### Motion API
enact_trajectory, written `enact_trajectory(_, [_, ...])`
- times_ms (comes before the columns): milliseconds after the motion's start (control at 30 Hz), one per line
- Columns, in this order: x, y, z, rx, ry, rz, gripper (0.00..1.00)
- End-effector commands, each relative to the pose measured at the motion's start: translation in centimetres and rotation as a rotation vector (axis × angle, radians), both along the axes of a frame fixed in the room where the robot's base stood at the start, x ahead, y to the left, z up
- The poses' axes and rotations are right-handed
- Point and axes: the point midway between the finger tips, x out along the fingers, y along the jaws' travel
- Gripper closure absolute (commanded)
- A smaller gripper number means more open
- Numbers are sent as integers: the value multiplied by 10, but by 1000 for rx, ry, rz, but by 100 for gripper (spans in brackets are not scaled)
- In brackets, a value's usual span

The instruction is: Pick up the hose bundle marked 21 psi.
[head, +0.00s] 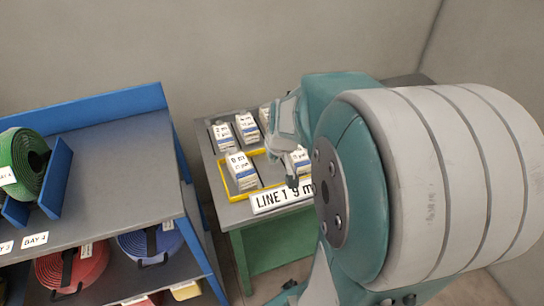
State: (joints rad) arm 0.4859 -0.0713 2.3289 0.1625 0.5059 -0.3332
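Several small white bundles with blue bands and printed tags stand on a grey-topped green table. One bundle (242,171), its tag seeming to read "8 m", is inside a yellow frame (228,190). Another bundle (298,160) is at the frame's right side, partly behind my gripper. Two more, a left bundle (222,136) and a middle bundle (247,128), stand behind. A further one at the back is mostly hidden by my arm. The smaller tag lines are too small to read, so I cannot tell which says 21 psi. My gripper (291,182) hangs over the frame's right side; its fingers are unclear.
A sign (283,197) reading "LINE 1 9 m" is at the table's front. A blue-edged shelf unit (110,165) at left holds a green hose roll (22,165), a red roll (72,265) and a blue roll (150,243). My arm hides the right side.

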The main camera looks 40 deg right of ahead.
Motion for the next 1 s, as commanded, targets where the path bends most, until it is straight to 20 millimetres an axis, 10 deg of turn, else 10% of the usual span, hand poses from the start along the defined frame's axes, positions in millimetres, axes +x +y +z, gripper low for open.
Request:
enact_trajectory(33, [0, 0, 0, 0, 0, 0, 98])
enact_trajectory(200, [0, 0, 0, 0, -1, 0, 22])
enact_trajectory(667, [0, 0, 3, -2, -3, 0, 20])
enact_trajectory(1000, [-21, 6, 57, -4, -7, -2, 20])
